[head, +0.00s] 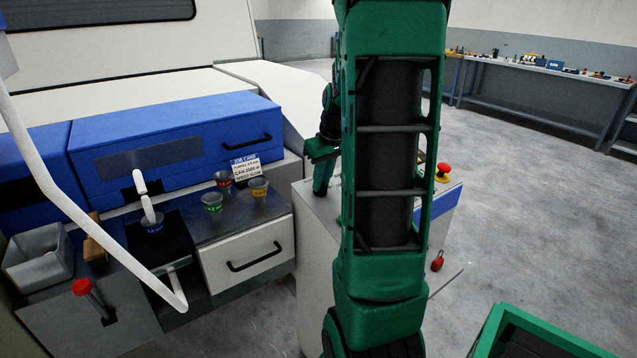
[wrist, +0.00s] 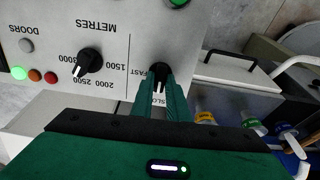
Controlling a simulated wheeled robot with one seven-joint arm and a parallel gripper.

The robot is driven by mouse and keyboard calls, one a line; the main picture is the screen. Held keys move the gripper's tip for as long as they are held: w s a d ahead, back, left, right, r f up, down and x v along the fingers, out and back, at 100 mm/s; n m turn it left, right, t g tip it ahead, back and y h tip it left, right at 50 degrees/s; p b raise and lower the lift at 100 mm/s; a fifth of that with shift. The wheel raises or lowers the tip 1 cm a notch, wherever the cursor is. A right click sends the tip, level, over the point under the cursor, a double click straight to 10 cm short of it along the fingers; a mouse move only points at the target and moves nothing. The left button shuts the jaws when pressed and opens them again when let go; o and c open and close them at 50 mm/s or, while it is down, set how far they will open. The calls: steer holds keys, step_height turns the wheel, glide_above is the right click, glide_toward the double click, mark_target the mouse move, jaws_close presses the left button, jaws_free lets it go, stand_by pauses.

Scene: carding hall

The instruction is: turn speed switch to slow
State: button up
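The speed switch (wrist: 160,70) is a black knob on a light grey panel (wrist: 110,20), seen upside down in the wrist view. The label FAST is left of it and SLOW, partly covered, is below it. Its white pointer mark faces down toward SLOW. My gripper (wrist: 161,78) has its two green fingers on either side of the knob and appears shut on it. In the head view my gripper (head: 322,150) is beside the control stand (head: 312,225), and my arm hides the switch.
In the head view a red mushroom button (head: 443,168) tops the stand.

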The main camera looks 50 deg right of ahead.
steer(key=shift+o, duration=1.4)
steer(key=shift+w, duration=0.1)
steer(key=v, duration=1)
steer(key=shift+r, duration=0.4)
steer(key=shift+a, duration=0.15)
steer(key=s+a+f+m+g, duration=0.1)
steer(key=s+a+f, duration=0.2)
steer(key=s+a, duration=0.3)
steer(key=s+a+f+m+g, duration=0.1)
steer(key=s+a+f, duration=0.2)
steer(key=s+a, duration=0.3)
steer(key=s+a+f+m+g+y, duration=0.1)
steer(key=s+a+f+m, duration=0.1)
steer(key=s+a, duration=0.4)
steer(key=shift+a+f, duration=0.45)
steer(key=shift+a, duration=0.35)
steer(key=shift+s+d, duration=0.1)
